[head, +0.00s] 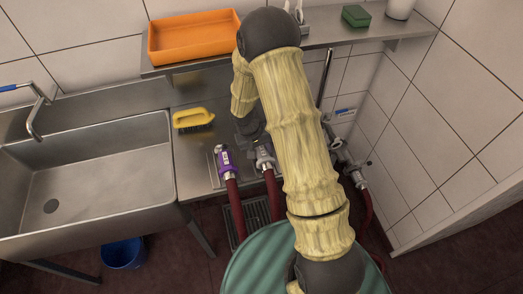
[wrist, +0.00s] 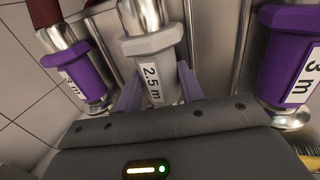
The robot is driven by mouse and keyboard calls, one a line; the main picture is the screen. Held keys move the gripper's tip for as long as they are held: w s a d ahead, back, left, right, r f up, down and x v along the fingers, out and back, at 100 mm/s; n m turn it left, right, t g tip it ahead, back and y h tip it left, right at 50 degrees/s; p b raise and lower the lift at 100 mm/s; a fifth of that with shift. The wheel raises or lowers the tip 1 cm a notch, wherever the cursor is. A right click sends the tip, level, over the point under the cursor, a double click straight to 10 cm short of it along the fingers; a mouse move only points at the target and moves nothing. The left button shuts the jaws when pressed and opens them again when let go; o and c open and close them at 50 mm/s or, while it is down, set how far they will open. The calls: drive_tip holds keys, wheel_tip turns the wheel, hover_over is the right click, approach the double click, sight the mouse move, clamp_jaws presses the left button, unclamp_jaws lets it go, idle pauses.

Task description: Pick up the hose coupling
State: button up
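A grey hose coupling (wrist: 152,65) labelled 2.5 m stands between the two fingers of my gripper (wrist: 158,88) in the wrist view. The fingers lie close along both its sides; whether they press on it is unclear. In the head view the grey coupling (head: 264,160) sits on a dark red hose, just below my gripper (head: 252,136), which my arm partly hides. A purple coupling (wrist: 78,75) labelled 3 m is on the left in the wrist view, and another purple one (wrist: 289,62), also 3 m, is on the right. One purple coupling (head: 226,160) shows in the head view.
A sink (head: 90,175) is at left, with a yellow brush (head: 193,118) beside it. An orange tray (head: 194,36) and a green sponge (head: 356,16) are on the shelf (head: 160,70). A blue bucket (head: 123,254) stands on the floor. More hose fittings (head: 352,168) are right of my arm.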

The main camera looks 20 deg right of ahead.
sight(262, 150)
drive_tip(key=c, duration=0.4)
drive_tip(key=shift+r, duration=0.2)
drive_tip(key=shift+c, duration=0.2)
wheel_tip(262, 150, up, 10)
drive_tip(key=shift+f+b, duration=0.1)
drive_tip(key=shift+b, duration=0.35)
drive_tip(key=shift+w+a+p, duration=0.1)
drive_tip(key=shift+a+p, duration=0.05)
drive_tip(key=shift+p, duration=1.7)
drive_tip(key=p, duration=0.3)
drive_tip(key=shift+a+f+p, duration=0.1)
drive_tip(key=shift+f+p, duration=0.15)
drive_tip(key=shift+p, duration=0.1)
drive_tip(key=p, duration=0.3)
drive_tip(key=shift+f+p, duration=0.3)
drive_tip(key=shift+f, duration=0.05)
drive_tip(key=p, duration=0.2)
drive_tip(key=f+p, duration=0.1)
drive_tip(key=shift+s+d+p, duration=0.3)
drive_tip(key=shift+p, duration=0.05)
drive_tip(key=shift+d+f, duration=0.1)
drive_tip(key=shift+f, duration=0.2)
